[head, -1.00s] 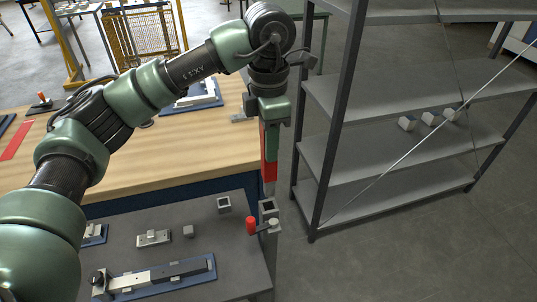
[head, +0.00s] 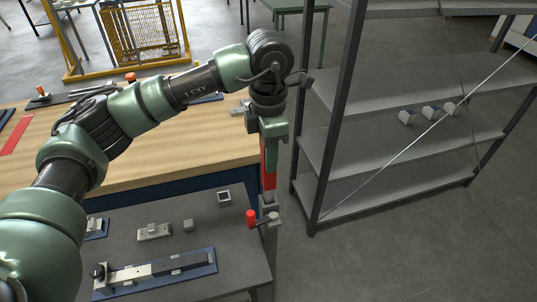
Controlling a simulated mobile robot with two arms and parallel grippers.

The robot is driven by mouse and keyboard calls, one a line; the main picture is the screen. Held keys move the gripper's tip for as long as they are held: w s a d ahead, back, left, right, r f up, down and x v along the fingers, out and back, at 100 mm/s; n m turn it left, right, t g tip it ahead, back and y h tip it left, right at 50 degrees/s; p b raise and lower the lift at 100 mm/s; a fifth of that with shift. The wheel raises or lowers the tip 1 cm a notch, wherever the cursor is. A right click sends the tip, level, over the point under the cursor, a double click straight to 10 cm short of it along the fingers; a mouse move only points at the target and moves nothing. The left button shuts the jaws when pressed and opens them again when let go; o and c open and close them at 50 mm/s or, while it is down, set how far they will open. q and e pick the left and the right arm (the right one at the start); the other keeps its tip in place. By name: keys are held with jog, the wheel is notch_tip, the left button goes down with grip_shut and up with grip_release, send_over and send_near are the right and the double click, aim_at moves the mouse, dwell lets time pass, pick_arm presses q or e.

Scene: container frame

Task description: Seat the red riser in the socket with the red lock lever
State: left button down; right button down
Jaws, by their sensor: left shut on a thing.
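My left gripper (head: 272,150) points down at the right edge of the dark table and is shut on the red riser (head: 269,178). The riser hangs roughly upright, and its grey lower end is at the mouth of the grey socket (head: 269,209). The riser hides the socket's opening. I cannot tell how far its end is inside. The red lock lever (head: 251,219) is on the socket's near side, its red handle to the left. My right gripper is out of view.
The dark table (head: 215,235) holds a square hollow part (head: 224,197), a small grey block (head: 188,225) and a long fixture on a blue plate (head: 160,272). A wooden bench (head: 180,160) lies behind. A metal shelf rack (head: 400,150) stands close on the right.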

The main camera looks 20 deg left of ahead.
pick_arm(q)
jog(key=c, duration=1.1)
grip_release()
notch_tip(320, 180, up, 6)
jog(key=shift+f+b, duration=0.15)
jog(key=shift+b, duration=0.5)
notch_tip(320, 180, up, 6)
jog(key=shift+r+b, duration=0.15)
jog(key=shift+b, duration=0.3)
jog(key=shift+r, duration=0.6)
